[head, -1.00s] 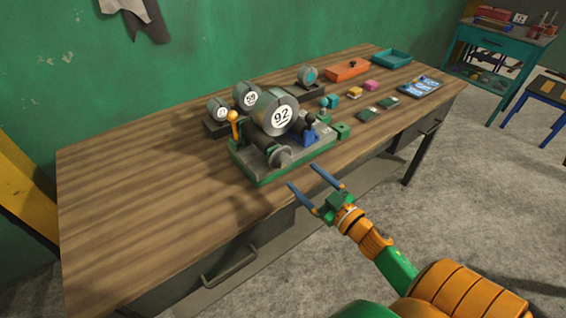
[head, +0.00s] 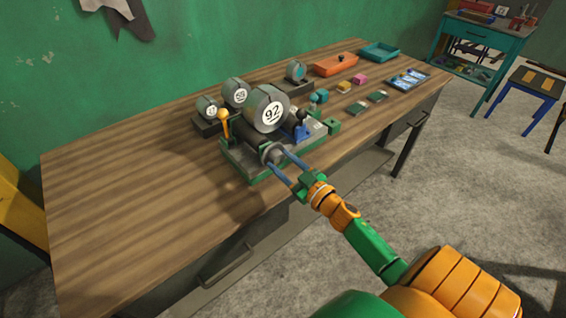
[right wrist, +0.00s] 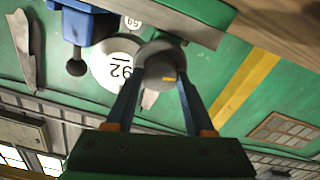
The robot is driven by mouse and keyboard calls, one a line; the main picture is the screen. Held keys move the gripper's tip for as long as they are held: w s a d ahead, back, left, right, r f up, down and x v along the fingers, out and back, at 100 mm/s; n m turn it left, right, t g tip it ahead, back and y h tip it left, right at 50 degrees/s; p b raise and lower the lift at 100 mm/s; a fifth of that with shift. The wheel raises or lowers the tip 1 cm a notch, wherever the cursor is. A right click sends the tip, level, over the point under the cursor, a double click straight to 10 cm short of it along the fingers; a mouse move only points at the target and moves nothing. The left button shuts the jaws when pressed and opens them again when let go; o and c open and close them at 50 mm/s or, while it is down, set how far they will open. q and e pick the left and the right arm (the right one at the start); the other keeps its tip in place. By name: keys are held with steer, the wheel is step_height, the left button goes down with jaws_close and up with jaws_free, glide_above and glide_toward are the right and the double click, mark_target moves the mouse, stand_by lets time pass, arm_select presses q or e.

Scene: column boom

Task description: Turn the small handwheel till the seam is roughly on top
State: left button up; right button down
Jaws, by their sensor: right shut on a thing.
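The small grey handwheel (head: 270,152) sits at the front end of the green-based machine (head: 248,172) on the workbench. My right gripper (head: 277,157) is shut on the handwheel, one blue finger on each side of its rim. In the right wrist view the handwheel (right wrist: 158,66) lies between the fingertips and has a small yellow mark low on its face. The large grey roll marked 92 (head: 266,108) rests on the machine behind it. I cannot make out its seam clearly. My left gripper is not in view.
A yellow-knobbed lever (head: 223,117) and a blue bracket with a dark knob (head: 299,128) flank the roll. Smaller rolls (head: 234,93) stand behind. An orange tray (head: 335,66) and small blocks lie farther right. The bench's left part (head: 130,195) is clear.

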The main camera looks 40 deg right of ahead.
steer(key=n, duration=0.5)
steer(key=shift+f, duration=0.1)
steer(key=shift+c, duration=1.3)
jaws_free()
steer(key=s, duration=0.7)
steer(key=shift+d+b, duration=0.25)
steer(key=shift+b, duration=0.2)
